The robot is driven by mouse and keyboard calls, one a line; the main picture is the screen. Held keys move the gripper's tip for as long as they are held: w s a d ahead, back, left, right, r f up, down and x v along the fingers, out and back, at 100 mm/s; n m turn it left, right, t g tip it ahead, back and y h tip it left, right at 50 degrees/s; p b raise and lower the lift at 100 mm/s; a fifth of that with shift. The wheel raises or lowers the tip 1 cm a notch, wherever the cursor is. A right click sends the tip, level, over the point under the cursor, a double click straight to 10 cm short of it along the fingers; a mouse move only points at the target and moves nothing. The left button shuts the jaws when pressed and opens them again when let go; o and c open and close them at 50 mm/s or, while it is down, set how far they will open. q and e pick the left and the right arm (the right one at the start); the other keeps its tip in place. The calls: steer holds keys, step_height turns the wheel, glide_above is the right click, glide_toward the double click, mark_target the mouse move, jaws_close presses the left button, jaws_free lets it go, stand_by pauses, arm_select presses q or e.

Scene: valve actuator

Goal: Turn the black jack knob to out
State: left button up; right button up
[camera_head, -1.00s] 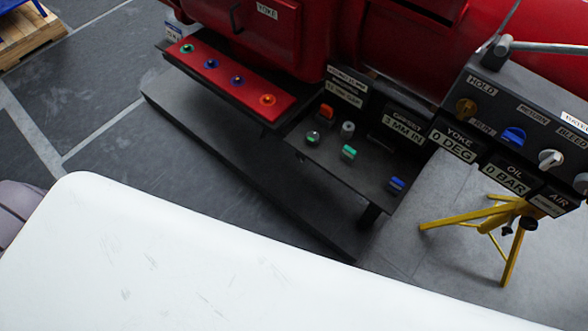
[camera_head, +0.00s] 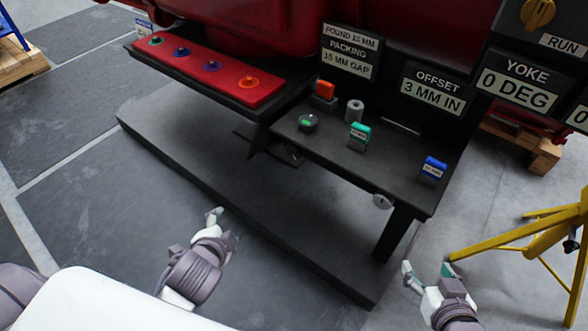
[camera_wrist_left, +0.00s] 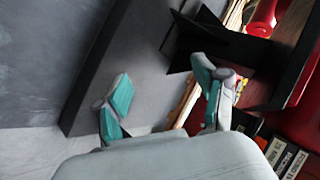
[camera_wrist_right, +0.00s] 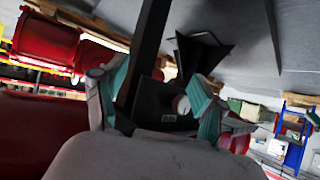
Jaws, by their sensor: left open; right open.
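A round black knob with a green centre (camera_head: 307,122) stands on the dark bench shelf (camera_head: 335,150); I cannot tell if it is the jack knob. A sign reading "OFFSET 3 MM IN" (camera_head: 432,88) stands behind the shelf. My left gripper (camera_head: 224,228) is open and empty, low beside the plinth and apart from the knobs. My right gripper (camera_head: 428,270) is open and empty, right of the bench leg. In the right wrist view, a dark plate with a pale round part (camera_wrist_right: 180,104) shows between its fingers.
The shelf also holds an orange block (camera_head: 325,89), a grey cylinder (camera_head: 354,110), a green block (camera_head: 360,132) and a blue block (camera_head: 433,168). A red panel with several buttons (camera_head: 205,85) lies left. A yellow stand (camera_head: 540,240) is right. My white base fills the lower left.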

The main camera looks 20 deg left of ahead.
arm_select(q)
steer(key=w+r+m+t, duration=0.4)
steer(key=w+m, duration=0.1)
steer(key=m, duration=0.2)
steer(key=m+t+h, duration=0.3)
steer(key=m+h, duration=0.6)
steer(key=m, duration=1)
glide_toward(292, 155)
steer(key=shift+m, duration=0.3)
steer(key=x, duration=0.9)
steer(key=shift+w+d+r, duration=0.1)
steer(key=shift+w, duration=0.05)
steer(key=shift+w+d, duration=0.2)
steer(key=shift+w, duration=0.4)
arm_select(e)
steer(key=a+r+t+y, duration=0.1)
steer(key=r+t, duration=0.5)
steer(key=r, duration=0.6)
steer(key=a+r+t+y, duration=0.2)
steer(key=r+t, duration=0.5)
steer(key=r, duration=0.5)
steer(key=shift+w+r+n+y, duration=0.3)
steer(key=shift+w+r+y, duration=0.1)
steer(key=shift+y, duration=0.3)
arm_select(q)
steer(key=c, duration=1.2)
